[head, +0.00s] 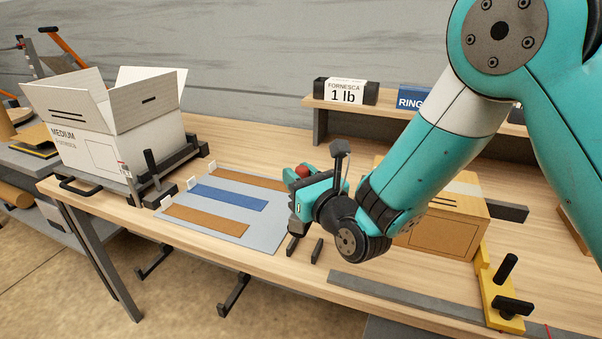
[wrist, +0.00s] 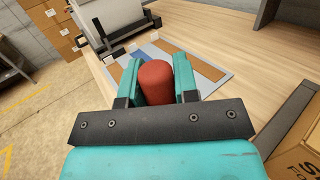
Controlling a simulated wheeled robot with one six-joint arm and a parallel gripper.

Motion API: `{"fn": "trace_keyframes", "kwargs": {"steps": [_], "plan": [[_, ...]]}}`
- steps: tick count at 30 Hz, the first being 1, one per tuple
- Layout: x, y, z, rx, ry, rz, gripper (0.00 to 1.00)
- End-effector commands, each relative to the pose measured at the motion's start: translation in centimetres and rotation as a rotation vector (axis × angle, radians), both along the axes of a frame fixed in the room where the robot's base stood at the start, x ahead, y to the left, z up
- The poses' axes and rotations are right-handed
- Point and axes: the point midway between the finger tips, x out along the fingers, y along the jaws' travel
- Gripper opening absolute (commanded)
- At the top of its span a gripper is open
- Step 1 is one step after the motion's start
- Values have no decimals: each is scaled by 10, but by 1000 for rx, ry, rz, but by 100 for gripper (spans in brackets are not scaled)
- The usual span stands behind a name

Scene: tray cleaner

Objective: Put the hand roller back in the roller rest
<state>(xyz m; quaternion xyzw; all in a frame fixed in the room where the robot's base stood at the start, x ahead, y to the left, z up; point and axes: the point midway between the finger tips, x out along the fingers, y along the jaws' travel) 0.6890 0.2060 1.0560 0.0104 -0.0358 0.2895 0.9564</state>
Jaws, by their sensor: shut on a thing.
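My gripper (head: 301,190) is over the table's front half, just right of the grey mat. It is shut on the hand roller, whose red part (wrist: 157,82) sits between the two teal fingers in the wrist view. In the head view only a bit of red (head: 303,170) shows; the rest of the roller is hidden by the fingers and wrist. Two short dark bars (head: 317,250) show on the table just below my gripper. They may be the roller rest, but I cannot tell for sure.
A grey mat (head: 228,228) with brown and blue strips lies left of my gripper. An open white box (head: 90,135) stands at the left. A closed cardboard box (head: 440,235) and a yellow fixture (head: 490,290) are at the right. A shelf (head: 315,106) stands at the back.

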Motion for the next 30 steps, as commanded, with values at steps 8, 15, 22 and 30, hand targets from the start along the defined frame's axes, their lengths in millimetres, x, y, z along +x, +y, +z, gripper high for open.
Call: {"fn": "trace_keyframes", "kwargs": {"steps": [8, 15, 22, 30], "plan": [[4, -7, -1, 2, 1, -14, 4], [3, -7, -20, 1, 2, -10, 4], [2, -5, -44, 1, 1, -6, 4], [2, -4, -62, 1, 1, -6, 4]]}}
